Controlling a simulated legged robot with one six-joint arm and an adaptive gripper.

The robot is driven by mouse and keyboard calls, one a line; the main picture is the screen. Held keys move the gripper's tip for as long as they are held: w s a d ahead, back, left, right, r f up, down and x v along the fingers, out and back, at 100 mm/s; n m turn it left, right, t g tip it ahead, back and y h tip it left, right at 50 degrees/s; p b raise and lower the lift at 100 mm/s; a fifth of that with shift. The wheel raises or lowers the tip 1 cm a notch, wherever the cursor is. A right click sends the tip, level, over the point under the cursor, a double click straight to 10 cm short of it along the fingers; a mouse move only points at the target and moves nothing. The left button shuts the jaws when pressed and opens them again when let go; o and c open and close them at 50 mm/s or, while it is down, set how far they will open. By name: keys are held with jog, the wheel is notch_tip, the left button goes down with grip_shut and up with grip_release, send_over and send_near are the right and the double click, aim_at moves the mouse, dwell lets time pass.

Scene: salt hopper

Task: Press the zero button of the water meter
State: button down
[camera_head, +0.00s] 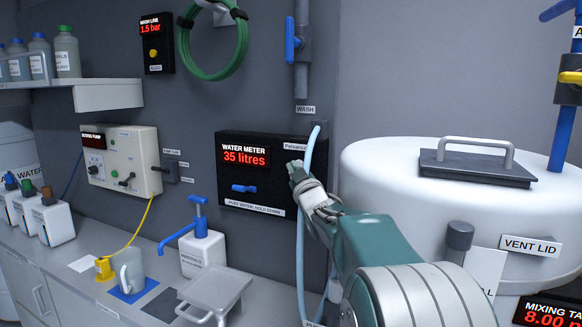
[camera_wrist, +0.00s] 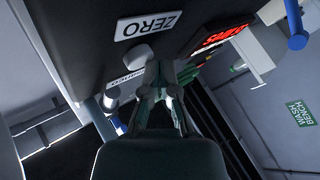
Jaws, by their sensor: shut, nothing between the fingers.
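The water meter (camera_head: 230,172) is a black wall box with a red "35 litres" display and a blue lever (camera_head: 244,188) below it. My gripper (camera_head: 297,170) is at the meter's right side in the head view, its fingers shut and empty. In the wrist view, a white ZERO label (camera_wrist: 148,27) sits on the dark panel, with a pale round button (camera_wrist: 139,53) beside it. My gripper (camera_wrist: 160,82) points at the panel close to this button. I cannot tell whether the fingertips touch it. The button is hidden behind my gripper in the head view.
A pale blue hose (camera_head: 300,240) hangs beside my gripper. A large white tank (camera_head: 390,170) with a vent lid stands on the right. The dosing pump (camera_head: 120,145) is on the left wall, and a pump bottle (camera_head: 203,254) stands on the bench below the meter.

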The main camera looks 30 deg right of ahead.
jog(key=shift+s+d, duration=0.15)
jog(key=shift+d, duration=0.25)
jog(key=s+a, duration=0.4)
jog(key=shift+s, duration=0.2)
dwell(1.5)
jog(key=shift+a, duration=0.15)
jog(key=s+a+f+m+g+y, duration=0.1)
jog(key=s+a+f+g, duration=0.4)
jog(key=s, duration=0.5)
jog(key=s+a+f+m+g+y, duration=0.1)
jog(key=s+a+f+g, duration=0.4)
jog(key=s+f, duration=0.5)
jog(key=s+a+f+m+g+y, duration=0.1)
jog(key=s+a+f+g, duration=0.4)
jog(key=s, duration=0.7)
notch_tip(320, 180, down, 3)
jog(key=shift+s+a+r+m+g, duration=0.1)
jog(key=shift+s+a+m+g, duration=0.2)
jog(key=shift+a, duration=0.65)
